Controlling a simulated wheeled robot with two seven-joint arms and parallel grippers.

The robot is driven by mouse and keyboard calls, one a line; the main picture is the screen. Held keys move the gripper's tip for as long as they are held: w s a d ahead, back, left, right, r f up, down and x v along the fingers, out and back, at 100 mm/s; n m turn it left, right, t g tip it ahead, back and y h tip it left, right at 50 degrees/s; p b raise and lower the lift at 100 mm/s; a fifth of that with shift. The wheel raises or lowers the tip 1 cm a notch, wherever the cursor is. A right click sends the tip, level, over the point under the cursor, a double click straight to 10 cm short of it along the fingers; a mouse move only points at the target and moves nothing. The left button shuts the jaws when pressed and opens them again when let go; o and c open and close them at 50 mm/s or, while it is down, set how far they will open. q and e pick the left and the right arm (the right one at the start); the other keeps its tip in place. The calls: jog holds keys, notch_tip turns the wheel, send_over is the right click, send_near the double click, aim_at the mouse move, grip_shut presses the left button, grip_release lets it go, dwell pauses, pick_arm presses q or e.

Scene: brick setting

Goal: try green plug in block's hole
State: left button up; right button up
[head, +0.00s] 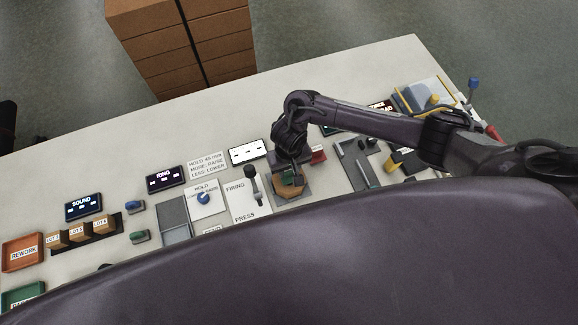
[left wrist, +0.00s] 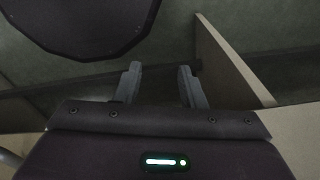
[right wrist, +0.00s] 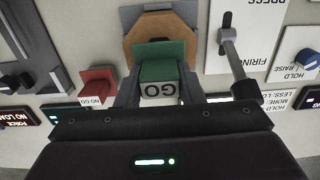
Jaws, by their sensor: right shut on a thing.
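The green plug (right wrist: 162,68), marked GO, is between the fingers of my right gripper (right wrist: 160,92), which is shut on it. The brown block (right wrist: 134,50) sits in a grey holder just beyond the plug. In the head view my right gripper (head: 290,166) is over the block (head: 291,190). My left gripper (left wrist: 158,88) is open and empty, away from the work area.
A red NO GO plug (right wrist: 97,84) stands beside the block. On the other side a lever (right wrist: 233,60) rises close to my right gripper on the FIRING panel. Several lot blocks (head: 76,235) and a REWORK tray (head: 22,253) are at the far left.

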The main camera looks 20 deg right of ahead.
aim_at(290, 175)
jog(key=shift+f+b, duration=0.85)
jog(key=shift+f, duration=0.85)
jog(key=shift+p, duration=0.3)
jog(key=shift+s+f, duration=0.15)
jog(key=shift+s, duration=0.05)
dwell(1.0)
notch_tip(290, 175, up, 3)
jog(key=p, duration=0.3)
jog(key=shift+w+p, duration=0.15)
jog(key=shift+p, duration=0.15)
jog(key=shift+r, duration=2.6)
